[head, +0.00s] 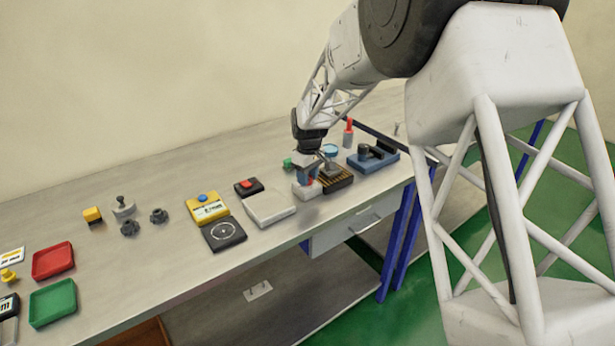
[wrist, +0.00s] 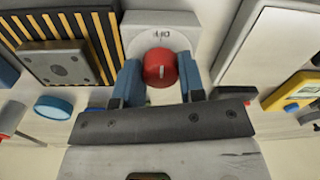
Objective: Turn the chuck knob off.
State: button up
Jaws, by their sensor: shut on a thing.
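The chuck knob (wrist: 160,64) is a round red knob with a short white mark on its face. It sits on a pale grey base (wrist: 172,20) with dark lettering that I cannot read surely. In the wrist view my gripper (wrist: 160,78) has its blue fingers on either side of the knob, shut on it. In the head view my gripper (head: 305,172) reaches down over the pale base (head: 303,193), and only a little red of the knob shows there.
A yellow-striped dark block (head: 338,184) stands close on the right, with a blue fixture (head: 378,160) beyond. A pale flat tray (head: 270,210) and a black box with a red button (head: 243,189) lie to the left. The bench's front edge is near.

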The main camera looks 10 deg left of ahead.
dwell(0.4)
jog(key=o, duration=0.9)
jog(key=shift+w+d+r, duration=0.1)
jog(key=shift+w+r, duration=0.05)
jog(key=shift+r, duration=3.75)
